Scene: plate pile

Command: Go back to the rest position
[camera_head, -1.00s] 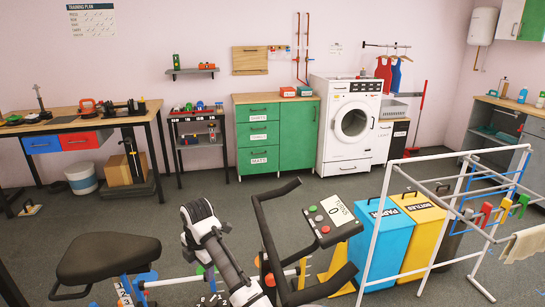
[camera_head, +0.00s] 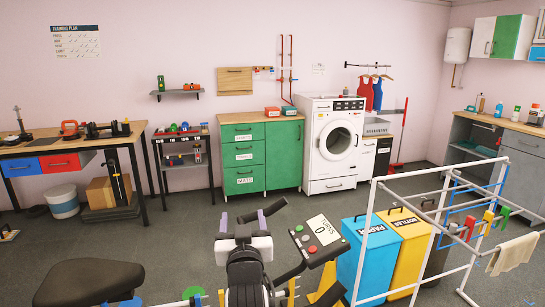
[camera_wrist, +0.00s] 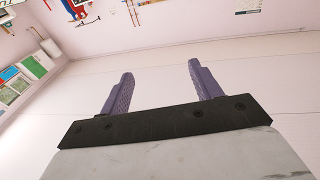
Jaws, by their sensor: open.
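My gripper touches nothing that I can see.
An exercise bike is close in front, with its saddle (camera_head: 92,283) and console (camera_head: 320,238). A blue bin (camera_head: 368,255), a yellow bin (camera_head: 405,250) and a white drying rack (camera_head: 447,210) stand to the right. Open floor (camera_head: 170,235) lies before the green cabinet (camera_head: 243,155).

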